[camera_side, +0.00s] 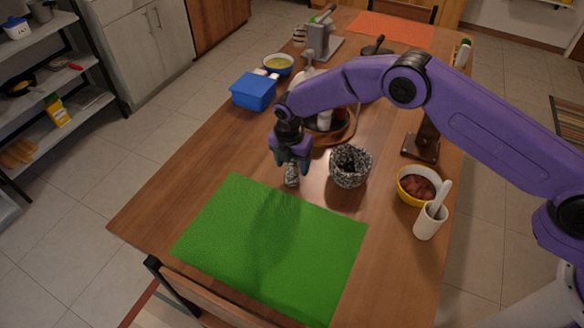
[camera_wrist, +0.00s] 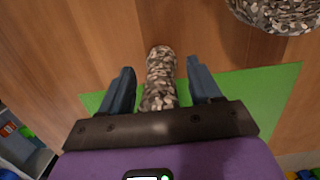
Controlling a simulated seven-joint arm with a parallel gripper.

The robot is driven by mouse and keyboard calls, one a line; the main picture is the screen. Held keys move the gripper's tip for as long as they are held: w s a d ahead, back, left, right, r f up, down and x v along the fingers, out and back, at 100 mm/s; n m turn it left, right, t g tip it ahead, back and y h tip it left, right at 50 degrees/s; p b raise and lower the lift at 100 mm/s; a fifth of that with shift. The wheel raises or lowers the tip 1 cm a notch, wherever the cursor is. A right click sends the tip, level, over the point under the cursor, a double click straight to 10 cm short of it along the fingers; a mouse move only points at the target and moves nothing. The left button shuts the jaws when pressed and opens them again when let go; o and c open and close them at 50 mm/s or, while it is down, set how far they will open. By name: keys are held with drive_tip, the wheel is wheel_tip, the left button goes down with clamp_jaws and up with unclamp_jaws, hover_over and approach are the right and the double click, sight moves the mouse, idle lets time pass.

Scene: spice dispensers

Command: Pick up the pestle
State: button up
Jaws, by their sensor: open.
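The speckled grey stone pestle (camera_side: 291,178) is on the wooden table, just beyond the far edge of the green mat. In the wrist view the pestle (camera_wrist: 160,78) lies between the two fingers, with a visible gap on each side. My gripper (camera_side: 292,164) is open and low over the pestle, and it also shows in the wrist view (camera_wrist: 161,72). The pestle's near end is hidden behind the gripper's palm in the wrist view. A matching speckled mortar (camera_side: 351,168) stands to the right, and its rim shows at the wrist view's upper right (camera_wrist: 282,14).
A green mat (camera_side: 268,245) lies in front, free of objects. A yellow bowl (camera_side: 417,187) and a white cup with a white utensil (camera_side: 430,222) stand at right. A blue box (camera_side: 253,92) and a round tray (camera_side: 345,128) stand behind. The table left of my gripper is clear.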

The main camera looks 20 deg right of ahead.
drive_tip(key=c, duration=1.1)
drive_tip(key=shift+r, duration=0.1)
